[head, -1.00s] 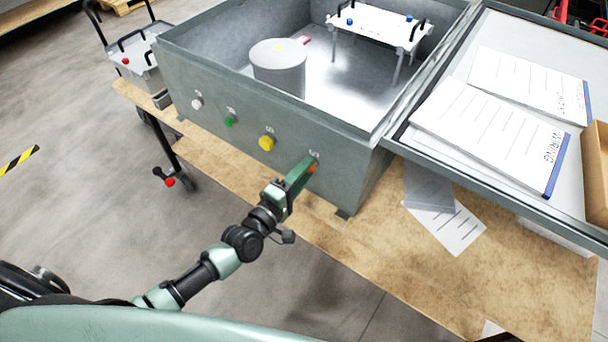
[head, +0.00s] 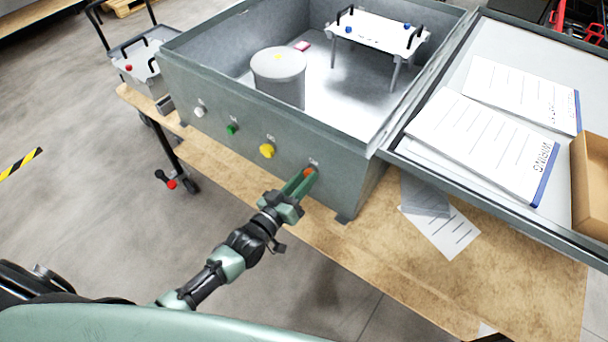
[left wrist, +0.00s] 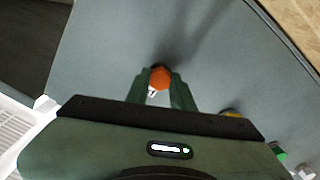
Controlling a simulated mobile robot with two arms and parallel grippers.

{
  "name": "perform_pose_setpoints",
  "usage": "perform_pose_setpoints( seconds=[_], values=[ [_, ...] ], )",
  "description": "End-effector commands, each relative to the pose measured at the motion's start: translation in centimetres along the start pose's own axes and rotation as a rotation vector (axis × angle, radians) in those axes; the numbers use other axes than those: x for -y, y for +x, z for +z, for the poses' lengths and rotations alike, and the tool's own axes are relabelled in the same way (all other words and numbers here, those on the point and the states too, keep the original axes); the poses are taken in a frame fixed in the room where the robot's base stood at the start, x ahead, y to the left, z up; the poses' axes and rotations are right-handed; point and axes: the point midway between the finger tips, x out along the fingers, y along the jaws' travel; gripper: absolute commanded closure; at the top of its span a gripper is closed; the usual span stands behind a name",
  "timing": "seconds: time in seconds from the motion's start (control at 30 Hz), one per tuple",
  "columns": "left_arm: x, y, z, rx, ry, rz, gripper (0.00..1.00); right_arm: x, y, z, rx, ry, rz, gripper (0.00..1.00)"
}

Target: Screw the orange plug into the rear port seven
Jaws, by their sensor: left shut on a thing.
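The orange plug (head: 309,172) is at the rightmost port on the near wall of the grey-green metal box (head: 345,160). My left gripper (head: 307,176) is shut on the plug, one finger on each side, pointing at the wall. In the left wrist view the plug's orange hexagonal head (left wrist: 160,77) shows between the fingertips, with a dark ring behind it against the wall. How deep the plug sits is hidden. A yellow plug (head: 267,151), a green plug (head: 232,129) and a white plug (head: 200,111) sit in the same wall to the left. My right gripper is out of view.
The box stands on a wooden bench (head: 420,270). Inside are a grey cylinder (head: 280,85) and a white raised plate (head: 375,32). The open lid at right holds wiring sheets (head: 485,140) and a cardboard box (head: 592,185). A wheeled cart (head: 135,62) stands at left.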

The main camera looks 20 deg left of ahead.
Motion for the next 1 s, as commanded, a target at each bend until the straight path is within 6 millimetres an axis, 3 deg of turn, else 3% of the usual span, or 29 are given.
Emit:
perform_pose_setpoints(
  seconds=[0.3, 0.67, 0.9, 1.0],
  values=[
    [0.0, 0.05, -0.12, -0.004, 0.499, 0.0, 1.0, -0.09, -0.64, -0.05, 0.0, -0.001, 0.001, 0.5],
    [-0.02, 0.06, -0.11, -0.004, 0.577, 0.001, 1.0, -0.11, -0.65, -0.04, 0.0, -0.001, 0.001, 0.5],
    [0.05, 0.03, -0.01, -0.003, 1.006, -0.001, 1.0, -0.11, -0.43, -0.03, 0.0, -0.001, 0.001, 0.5],
    [0.05, 0.03, -0.03, -0.001, 1.084, 0.0, 1.0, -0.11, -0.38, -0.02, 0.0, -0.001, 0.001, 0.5]
  ],
)
